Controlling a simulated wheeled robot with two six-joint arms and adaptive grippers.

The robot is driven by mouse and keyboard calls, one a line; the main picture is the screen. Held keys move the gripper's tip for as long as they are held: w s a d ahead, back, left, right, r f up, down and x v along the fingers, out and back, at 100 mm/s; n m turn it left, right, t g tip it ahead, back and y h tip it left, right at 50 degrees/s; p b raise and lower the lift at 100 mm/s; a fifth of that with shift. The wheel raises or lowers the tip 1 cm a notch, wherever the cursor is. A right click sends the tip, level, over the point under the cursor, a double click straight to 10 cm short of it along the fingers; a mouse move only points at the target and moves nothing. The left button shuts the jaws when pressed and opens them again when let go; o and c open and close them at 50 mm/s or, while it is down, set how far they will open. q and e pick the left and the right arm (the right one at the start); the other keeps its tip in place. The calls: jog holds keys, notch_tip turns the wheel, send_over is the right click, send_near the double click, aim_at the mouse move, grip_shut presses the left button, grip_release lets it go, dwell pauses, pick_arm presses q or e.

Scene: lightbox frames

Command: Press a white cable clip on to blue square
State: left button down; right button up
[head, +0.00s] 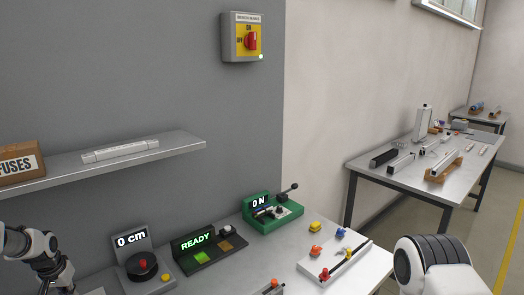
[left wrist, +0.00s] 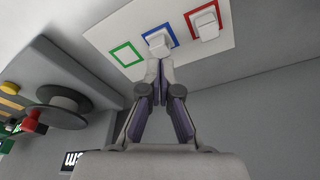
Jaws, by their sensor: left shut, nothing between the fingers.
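In the left wrist view a white panel (left wrist: 100,38) carries green, blue and red square outlines in a row. A white clip (left wrist: 157,42) sits within the blue square (left wrist: 144,40), and another white clip (left wrist: 206,22) sits within the red square (left wrist: 191,30). The green square (left wrist: 127,55) is empty. My left gripper (left wrist: 158,66) is shut with nothing between its fingers, its tips at the clip on the blue square. They seem to touch it, but the exact contact is hard to tell. In the head view the squares are out of sight.
A spool device reading 0 cm (head: 143,266), a READY box (head: 206,248) and a green ON device (head: 272,211) stand on the bench. A white board with colored clips (head: 318,268) lies at right. A shelf (head: 115,162) with a FUSES box (head: 18,163) hangs above.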

pick_arm(q)
jog(key=shift+f+b, duration=0.6)
jog(key=shift+f, duration=0.35)
dwell(0.3)
jog(key=shift+s+d+f, duration=0.1)
jog(key=shift+f, duration=0.05)
dwell(1.4)
notch_tip(320, 180, up, 7)
jog(key=p, duration=0.6)
